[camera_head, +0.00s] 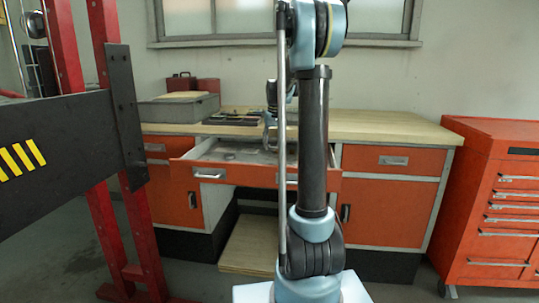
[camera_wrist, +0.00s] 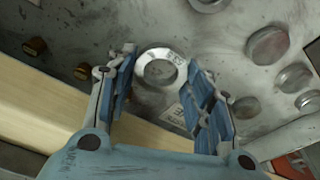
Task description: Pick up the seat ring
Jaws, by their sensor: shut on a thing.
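The seat ring (camera_wrist: 160,53) is a silver metal ring with lettering on its face and a round opening. It sits between the tips of my gripper (camera_wrist: 162,60) in the wrist view, with the two blue-padded fingers on either side of it. My gripper is shut on the ring. In the head view my gripper (camera_head: 269,135) hangs over the open drawer (camera_head: 215,176) of the workbench, partly hidden behind my arm. The ring cannot be made out in the head view. Whether it touches the drawer floor is unclear.
Several round metal parts, one being a disc (camera_wrist: 268,45), and brass-coloured pieces (camera_wrist: 36,46) lie around the ring on the grey drawer floor. The wooden worktop (camera_head: 385,125) holds a grey case (camera_head: 178,110). A red tool cabinet (camera_head: 500,190) stands right, a red-framed barrier (camera_head: 60,135) left.

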